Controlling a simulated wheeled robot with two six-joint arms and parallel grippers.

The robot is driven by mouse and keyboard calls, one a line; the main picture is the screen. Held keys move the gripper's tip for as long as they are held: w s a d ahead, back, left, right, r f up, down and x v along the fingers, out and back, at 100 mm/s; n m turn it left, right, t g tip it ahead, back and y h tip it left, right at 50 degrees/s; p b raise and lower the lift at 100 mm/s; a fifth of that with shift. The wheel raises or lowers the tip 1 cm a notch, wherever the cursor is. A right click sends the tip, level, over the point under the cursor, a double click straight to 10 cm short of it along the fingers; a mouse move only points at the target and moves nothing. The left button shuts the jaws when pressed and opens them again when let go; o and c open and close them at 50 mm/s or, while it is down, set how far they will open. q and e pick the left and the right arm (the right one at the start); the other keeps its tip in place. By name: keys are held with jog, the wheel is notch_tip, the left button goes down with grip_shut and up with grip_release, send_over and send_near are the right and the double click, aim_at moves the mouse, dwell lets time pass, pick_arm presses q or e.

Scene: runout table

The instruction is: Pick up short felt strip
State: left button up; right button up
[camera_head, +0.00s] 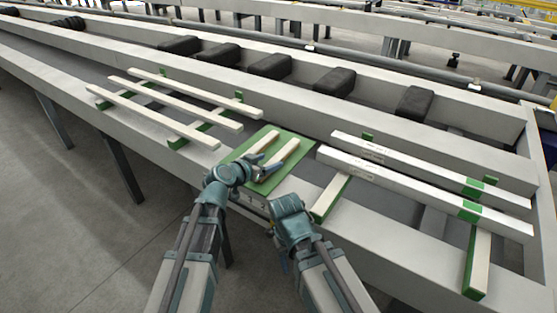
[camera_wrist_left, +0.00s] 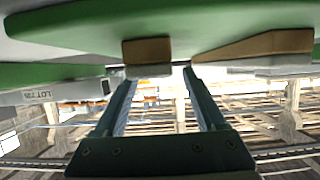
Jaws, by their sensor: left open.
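A green mat (camera_head: 301,155) lies on the table's near ledge and carries two pale strips side by side. The left strip (camera_head: 264,142) looks shorter than the right strip (camera_head: 284,154) in the head view; my gripper is close to their near ends. My left gripper (camera_head: 270,167) is low over the mat, open and empty. In the left wrist view its fingertips (camera_wrist_left: 160,72) are apart. A strip end with a brown top and grey underside (camera_wrist_left: 147,52) shows just beyond them, near the gap. My right gripper (camera_head: 281,262) points down in front of the table; its jaws are unclear.
Long pale bars rest on green-edged supports at left (camera_head: 175,108) and white bars on supports at right (camera_head: 420,175). Several dark blocks (camera_head: 270,66) line the trough behind. A lot label (camera_wrist_left: 45,94) shows in the wrist view. The floor at left is clear.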

aim_at(277, 157)
pick_arm(q)
jog(key=x, duration=0.3)
jog(key=b+x, duration=0.1)
jog(key=shift+w+d+r, duration=0.15)
jog(key=shift+d+r, duration=0.1)
jog(key=shift+d, duration=0.1)
grip_shut()
